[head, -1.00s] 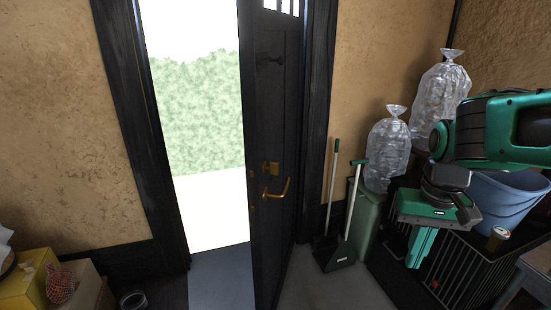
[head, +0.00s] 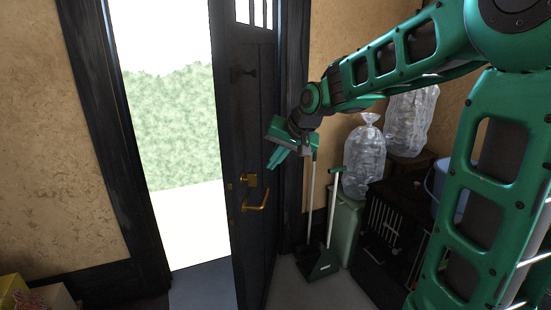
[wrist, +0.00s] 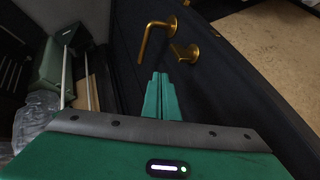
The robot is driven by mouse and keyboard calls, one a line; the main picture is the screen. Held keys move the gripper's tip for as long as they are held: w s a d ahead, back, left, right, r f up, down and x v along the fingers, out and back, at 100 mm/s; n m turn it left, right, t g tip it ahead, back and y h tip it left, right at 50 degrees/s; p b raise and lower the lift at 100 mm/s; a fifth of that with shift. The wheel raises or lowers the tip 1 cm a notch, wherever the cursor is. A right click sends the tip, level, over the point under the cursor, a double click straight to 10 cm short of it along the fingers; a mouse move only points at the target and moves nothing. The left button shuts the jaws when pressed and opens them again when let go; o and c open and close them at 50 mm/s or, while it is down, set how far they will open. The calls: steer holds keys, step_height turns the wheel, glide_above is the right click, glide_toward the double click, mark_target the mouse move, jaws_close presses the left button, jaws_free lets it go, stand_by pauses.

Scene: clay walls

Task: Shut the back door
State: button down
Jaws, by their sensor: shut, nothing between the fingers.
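The back door (head: 243,140) is dark, has a small barred window at its top, and stands open into the room. The doorway to its left shows a bright outside with a hedge. In the wrist view the lever (wrist: 146,42) and a brass knob-like piece (wrist: 184,52) are ahead of the fingertips. My gripper (head: 277,159) is shut and empty, in front of the door's right part, above and right of the handle. It also shows in the wrist view (wrist: 158,80). I cannot tell whether it touches the door.
A broom and a dustpan (head: 321,264) stand right of the door, beside a green bin (head: 344,228). Clear bags (head: 365,160) and a dark crate (head: 385,235) are farther right. Boxes (head: 35,292) lie at lower left. The floor in the doorway is clear.

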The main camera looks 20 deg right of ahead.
steer(key=w+a+f, duration=0.4)
steer(key=w, duration=0.1)
steer(key=shift+w+a+f, duration=0.15)
steer(key=shift+a+f, duration=0.05)
steer(key=shift+f, duration=0.1)
